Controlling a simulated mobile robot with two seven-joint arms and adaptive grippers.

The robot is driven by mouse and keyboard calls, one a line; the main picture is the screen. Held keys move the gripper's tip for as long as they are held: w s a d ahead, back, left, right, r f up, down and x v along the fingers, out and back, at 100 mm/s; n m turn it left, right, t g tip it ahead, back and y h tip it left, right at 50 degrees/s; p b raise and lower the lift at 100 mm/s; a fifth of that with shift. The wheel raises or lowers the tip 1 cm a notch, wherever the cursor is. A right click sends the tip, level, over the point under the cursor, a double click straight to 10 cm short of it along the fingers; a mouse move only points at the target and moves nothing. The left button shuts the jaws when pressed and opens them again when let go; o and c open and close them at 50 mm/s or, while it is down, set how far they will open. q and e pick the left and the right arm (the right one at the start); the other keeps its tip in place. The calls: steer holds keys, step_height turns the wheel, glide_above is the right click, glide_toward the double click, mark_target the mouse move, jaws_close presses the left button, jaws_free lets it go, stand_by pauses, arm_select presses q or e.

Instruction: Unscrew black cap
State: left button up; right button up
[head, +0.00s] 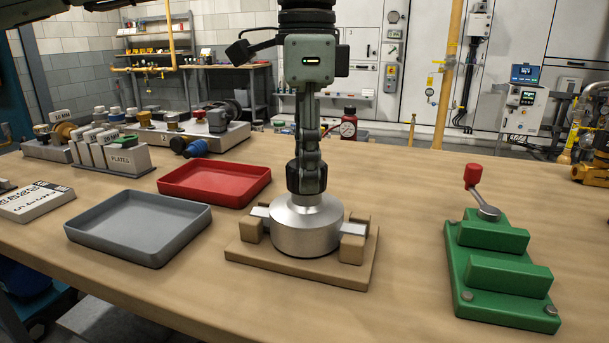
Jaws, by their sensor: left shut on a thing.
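A round silver metal body (305,228) stands upright in a wooden clamp fixture (300,276) at the middle of the table, with blocks and grey jaws at its sides. My left gripper (306,176) points straight down over it, its fingers closed around the top of its neck. It is shut on the black cap there. The cap is mostly hidden, and I can hardly tell it from the dark fingertips. I cannot see whether the cap has turned. My right gripper is not in view.
A grey tray (138,258) and a red tray (238,203) lie left of the fixture. A green stepped block with a red-knobbed lever (500,312) stands to the right. Table between fixture and green block is clear.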

arm_select(q)
steer(key=shift+r, duration=0.3)
steer(key=shift+r+p, duration=0.85)
steer(key=shift+r, duration=0.4)
steer(key=shift+r, duration=0.25)
steer(key=shift+r+p, duration=1.3)
steer(key=shift+r, duration=0.65)
